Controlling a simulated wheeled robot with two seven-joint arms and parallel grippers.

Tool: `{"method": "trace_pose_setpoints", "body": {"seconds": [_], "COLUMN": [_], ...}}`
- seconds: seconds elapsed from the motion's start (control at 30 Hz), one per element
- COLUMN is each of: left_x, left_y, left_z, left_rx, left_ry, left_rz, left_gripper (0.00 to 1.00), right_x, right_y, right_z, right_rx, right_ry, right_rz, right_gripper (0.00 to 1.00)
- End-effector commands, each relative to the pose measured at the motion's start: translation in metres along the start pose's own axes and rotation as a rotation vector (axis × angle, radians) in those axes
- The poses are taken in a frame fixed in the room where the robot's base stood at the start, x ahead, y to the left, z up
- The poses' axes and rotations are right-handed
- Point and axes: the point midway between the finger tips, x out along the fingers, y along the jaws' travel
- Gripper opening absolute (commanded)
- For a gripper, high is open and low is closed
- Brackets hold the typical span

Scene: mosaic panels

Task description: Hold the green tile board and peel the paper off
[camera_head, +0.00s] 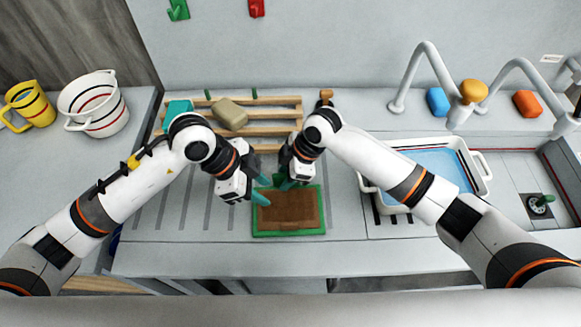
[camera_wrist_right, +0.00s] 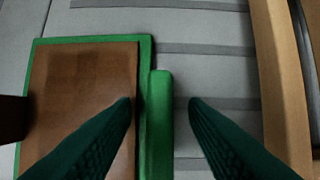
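The green tile board (camera_head: 322,207) lies flat on the grey counter, with brown paper (camera_head: 291,206) covering its middle. In the right wrist view the board's green rim (camera_wrist_right: 90,40) frames the brown paper (camera_wrist_right: 80,90). A raised green bar (camera_wrist_right: 160,120) stands along one edge of the board. My right gripper (camera_wrist_right: 162,112) is open, with one dark green finger on each side of this bar and a gap to it. My left gripper (camera_head: 263,189) is at the board's back left corner, its teal fingertips spread; I cannot tell whether they touch the board.
A wooden slatted rack (camera_head: 265,112) stands behind the board, holding a tan block (camera_head: 230,114) and a teal block (camera_head: 178,110). A basin of water (camera_head: 438,165) stands to the right. A white jug (camera_head: 95,104) and yellow mug (camera_head: 29,103) stand far left. The counter front is clear.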

Motion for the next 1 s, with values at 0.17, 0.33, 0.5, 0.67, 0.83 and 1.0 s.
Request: {"method": "trace_pose_setpoints", "body": {"seconds": [0.17,0.33,0.5,0.67,0.83,1.0], "left_x": [0.0,0.0,0.0,0.0,0.0,0.0], "left_y": [0.0,0.0,0.0,0.0,0.0,-0.0005], "left_z": [0.0,0.0,0.0,0.0,0.0,0.0025], "left_rx": [0.0,0.0,0.0,0.0,0.0,0.056], "left_ry": [0.0,0.0,0.0,0.0,0.0,0.002], "left_rz": [0.0,0.0,0.0,0.0,0.0,-0.003], "left_gripper": [0.36,0.36,0.36,0.36,0.36,0.62], "right_x": [0.0007,0.0005,0.0003,0.0001,0.0,-0.0001], "right_y": [0.0,-0.0001,-0.0002,-0.0003,-0.0004,-0.0005], "right_z": [-0.0001,-0.0002,-0.0003,-0.0003,-0.0003,-0.0003], "right_rx": [0.0,0.0,0.0,0.0,0.0,0.0], "right_ry": [0.0,0.0,0.0,0.0,0.001,0.0], "right_rz": [0.0,0.0,0.0,0.0,-0.001,-0.001], "right_gripper": [0.4,0.24,0.0,0.0,0.0,0.0]}}
